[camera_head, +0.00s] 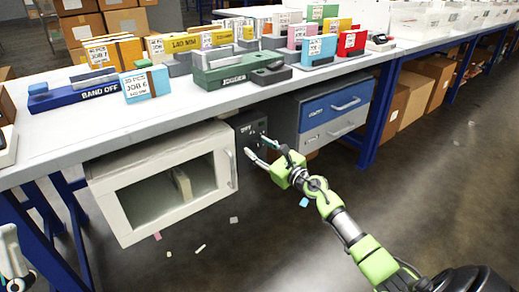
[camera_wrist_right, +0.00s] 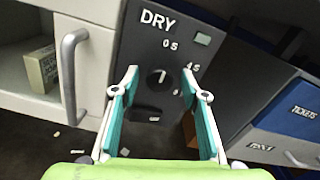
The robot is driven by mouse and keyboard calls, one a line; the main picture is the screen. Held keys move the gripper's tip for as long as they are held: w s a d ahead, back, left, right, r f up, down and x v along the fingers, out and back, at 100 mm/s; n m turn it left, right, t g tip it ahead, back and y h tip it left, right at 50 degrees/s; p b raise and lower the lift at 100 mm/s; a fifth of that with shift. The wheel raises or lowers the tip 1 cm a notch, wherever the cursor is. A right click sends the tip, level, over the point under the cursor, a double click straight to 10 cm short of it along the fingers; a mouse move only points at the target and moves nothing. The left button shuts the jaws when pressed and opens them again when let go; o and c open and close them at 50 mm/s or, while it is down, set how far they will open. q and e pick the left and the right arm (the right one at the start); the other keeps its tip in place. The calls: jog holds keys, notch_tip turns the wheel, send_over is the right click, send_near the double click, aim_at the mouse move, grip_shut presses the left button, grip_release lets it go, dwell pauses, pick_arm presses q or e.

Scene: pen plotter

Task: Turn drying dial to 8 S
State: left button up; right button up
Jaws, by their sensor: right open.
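The drying dial (camera_wrist_right: 157,78) is a dark round knob on a dark panel (camera_wrist_right: 140,50) marked DRY. Its white mark points up and slightly right, towards the 0 S label (camera_wrist_right: 170,45). The 4 S label (camera_wrist_right: 193,67) is to the right; a label below it is partly hidden by a finger. In the head view the panel (camera_head: 243,124) is beside the white cabinet. My right gripper (camera_wrist_right: 161,76) is open, its fingers on either side of the dial in the picture; contact cannot be told. It also shows in the head view (camera_head: 257,150). My left gripper (camera_head: 12,266) is partly visible at the left edge.
A white cabinet (camera_head: 106,190) with a window and handle (camera_wrist_right: 70,75) is left of the panel. Blue and grey drawers (camera_head: 330,108) are on its right. The worktop (camera_head: 60,140) above holds boxes and stamps. Paper scraps lie on the floor.

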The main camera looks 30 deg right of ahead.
jog(key=shift+c, duration=0.4)
jog(key=c, duration=1)
jog(key=shift+c, duration=0.2)
